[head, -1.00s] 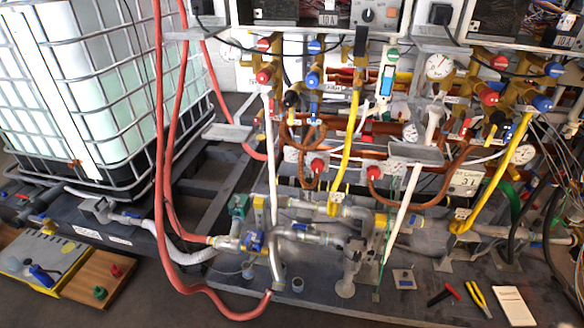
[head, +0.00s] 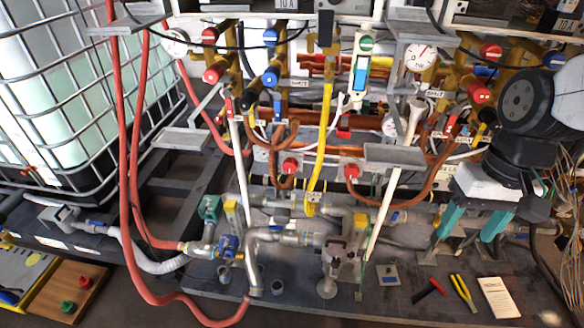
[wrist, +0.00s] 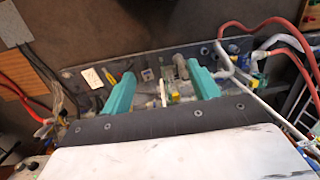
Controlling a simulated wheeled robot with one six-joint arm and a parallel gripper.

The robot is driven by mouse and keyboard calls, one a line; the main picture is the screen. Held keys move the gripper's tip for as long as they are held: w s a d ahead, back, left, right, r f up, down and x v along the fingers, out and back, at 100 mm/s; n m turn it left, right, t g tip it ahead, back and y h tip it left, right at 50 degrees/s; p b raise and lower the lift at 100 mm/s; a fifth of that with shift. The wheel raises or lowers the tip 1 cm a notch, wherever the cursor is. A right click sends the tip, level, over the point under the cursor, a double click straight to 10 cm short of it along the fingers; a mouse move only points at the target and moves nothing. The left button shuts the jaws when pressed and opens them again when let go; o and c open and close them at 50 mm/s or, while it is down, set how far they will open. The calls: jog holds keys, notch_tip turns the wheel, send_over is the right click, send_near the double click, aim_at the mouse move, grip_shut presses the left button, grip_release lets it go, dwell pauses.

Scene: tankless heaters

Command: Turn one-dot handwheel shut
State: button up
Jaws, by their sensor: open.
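Several round handwheels show in the head view, and I cannot make out dot marks on any of them. Two red handwheels sit low on the pipework, the left red handwheel (head: 290,166) and the right red handwheel (head: 352,172). Red knobs (head: 212,73) and blue knobs (head: 271,76) sit higher on the brass valves. My gripper (head: 470,228) hangs at the right, its teal fingers apart and empty, to the right of both low red handwheels. In the wrist view my gripper (wrist: 162,78) is spread above the lower pipes, touching nothing that I can see.
Red hoses (head: 129,180) hang at the left beside a caged tank (head: 60,90). A grey bracket (head: 395,154) and slanting white pipe (head: 385,215) stand left of my gripper. Pliers (head: 463,292) and a notepad (head: 498,297) lie on the skid's front.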

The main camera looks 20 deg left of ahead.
jog(key=w+a+f+n, duration=0.1)
jog(key=w+a+f, duration=0.8)
jog(key=a, duration=0.4)
jog(key=m+t+y, duration=0.2)
jog(key=t+y, duration=0.2)
jog(key=t, duration=1.5)
send_near(290, 167)
jog(key=w, duration=0.2)
jog(key=x, duration=0.7)
jog(key=shift+w+a, duration=0.3)
jog(key=shift+a, duration=0.15)
jog(key=c, duration=0.7)
